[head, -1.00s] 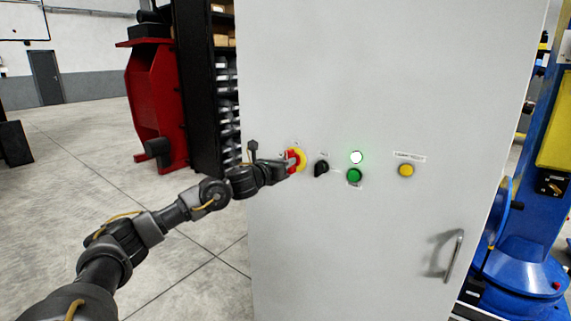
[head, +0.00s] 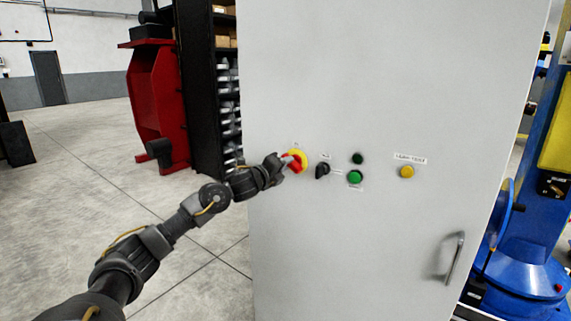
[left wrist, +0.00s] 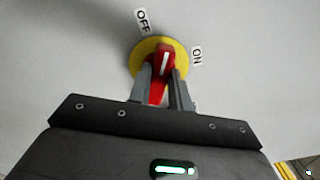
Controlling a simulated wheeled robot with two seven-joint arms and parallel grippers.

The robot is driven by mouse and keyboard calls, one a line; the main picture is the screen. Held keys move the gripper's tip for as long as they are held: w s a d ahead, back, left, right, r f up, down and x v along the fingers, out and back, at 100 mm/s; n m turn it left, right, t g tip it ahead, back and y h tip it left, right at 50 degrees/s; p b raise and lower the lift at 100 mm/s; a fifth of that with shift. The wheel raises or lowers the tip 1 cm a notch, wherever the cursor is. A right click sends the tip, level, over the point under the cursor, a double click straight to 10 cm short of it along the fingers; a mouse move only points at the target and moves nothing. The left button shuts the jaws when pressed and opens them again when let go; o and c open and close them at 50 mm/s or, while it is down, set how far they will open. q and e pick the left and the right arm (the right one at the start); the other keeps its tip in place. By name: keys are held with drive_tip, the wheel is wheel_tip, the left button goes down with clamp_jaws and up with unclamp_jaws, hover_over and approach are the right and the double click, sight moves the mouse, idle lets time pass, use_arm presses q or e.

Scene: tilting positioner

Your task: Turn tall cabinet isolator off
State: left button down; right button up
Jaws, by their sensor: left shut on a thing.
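The isolator on the tall pale grey cabinet (head: 370,80) has a red handle (head: 294,165) on a yellow round plate (head: 301,154). In the left wrist view, the red handle (left wrist: 165,56) points up, between the OFF label (left wrist: 142,21) and the ON label (left wrist: 197,57), nearer OFF. My left gripper (head: 288,162) is shut on the handle, one finger on each side; the fingers hide its lower part. The lamp (head: 357,158) on the cabinet is dark. My right gripper is out of view.
Right of the isolator are a black selector knob (head: 322,171), a green button (head: 355,177) and a yellow button (head: 407,172). A door handle (head: 455,258) sticks out lower right. A black shelf rack (head: 205,100) stands behind the cabinet's left side.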

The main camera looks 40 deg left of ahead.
use_arm(q)
drive_tip(key=shift+f+n+p, duration=0.15)
drive_tip(key=shift+n+p, duration=0.75)
drive_tip(key=shift+n, duration=2)
drive_tip(key=shift+a, duration=0.1)
drive_tip(key=c, duration=1.3)
unclamp_jaws()
drive_tip(key=shift+f, duration=0.1)
